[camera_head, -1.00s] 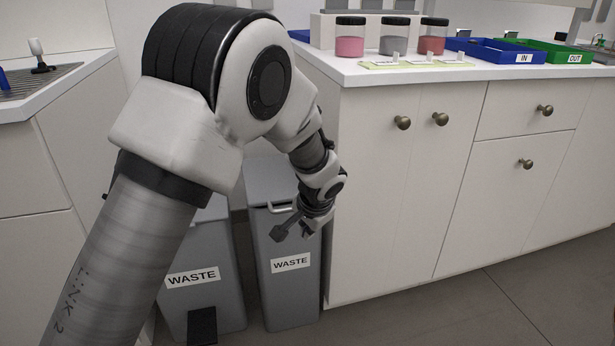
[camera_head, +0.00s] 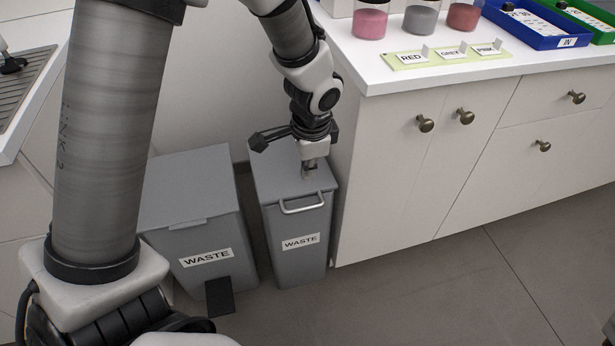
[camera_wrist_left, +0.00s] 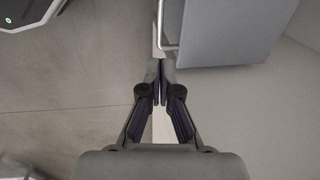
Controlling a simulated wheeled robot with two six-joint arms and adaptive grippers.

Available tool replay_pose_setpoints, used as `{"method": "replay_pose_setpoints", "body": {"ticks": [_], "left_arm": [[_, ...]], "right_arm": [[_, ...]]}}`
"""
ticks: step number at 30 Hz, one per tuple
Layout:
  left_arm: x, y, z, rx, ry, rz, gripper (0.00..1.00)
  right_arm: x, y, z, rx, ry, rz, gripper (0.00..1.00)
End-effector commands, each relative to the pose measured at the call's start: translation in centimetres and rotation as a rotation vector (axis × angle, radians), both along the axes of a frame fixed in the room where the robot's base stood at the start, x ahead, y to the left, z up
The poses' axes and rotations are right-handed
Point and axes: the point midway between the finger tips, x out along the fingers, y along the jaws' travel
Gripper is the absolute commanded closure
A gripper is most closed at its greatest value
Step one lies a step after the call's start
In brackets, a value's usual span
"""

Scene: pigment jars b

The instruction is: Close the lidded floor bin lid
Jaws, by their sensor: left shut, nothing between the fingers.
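Two grey floor bins labelled WASTE stand side by side in the head view. The right bin (camera_head: 299,247) is narrow, with a grey lid (camera_head: 268,172) and a bar handle (camera_head: 301,204) at its front. Its lid looks flat and down on the body. My left gripper (camera_head: 308,174) points down at the front right part of this lid; I cannot tell if it touches. In the left wrist view its fingertips (camera_wrist_left: 159,68) are together and empty, beside the grey lid (camera_wrist_left: 225,30) and its handle (camera_wrist_left: 159,25). My right gripper is not in view.
The wider left bin (camera_head: 203,247) has a flat, shut-looking lid (camera_head: 186,184) and a black pedal (camera_head: 219,297). A white cabinet (camera_head: 400,175) stands close on the right. Its counter holds jars, label cards and trays. The floor (camera_head: 420,300) in front is clear.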

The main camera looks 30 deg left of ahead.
Motion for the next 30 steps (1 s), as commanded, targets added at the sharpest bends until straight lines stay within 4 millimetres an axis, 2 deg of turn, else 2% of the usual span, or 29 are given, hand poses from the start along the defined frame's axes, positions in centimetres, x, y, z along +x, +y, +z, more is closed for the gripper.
{"method": "replay_pose_setpoints", "body": {"ticks": [12, 18, 22, 30], "left_arm": [[0.7, 0.9, -9.0, -0.001, 0.003, 0.000, 1.00], [1.0, 1.3, -12.5, -0.001, 0.002, 0.000, 1.00], [1.2, 1.4, -13.5, -0.001, 0.002, 0.000, 1.00], [1.2, 1.4, -13.5, -0.001, 0.001, 0.000, 1.00]], "right_arm": [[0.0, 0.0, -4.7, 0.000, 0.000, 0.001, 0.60], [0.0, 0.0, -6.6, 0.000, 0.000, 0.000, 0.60], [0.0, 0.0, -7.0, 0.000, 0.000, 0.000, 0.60], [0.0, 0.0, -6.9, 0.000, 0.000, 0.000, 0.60]]}}
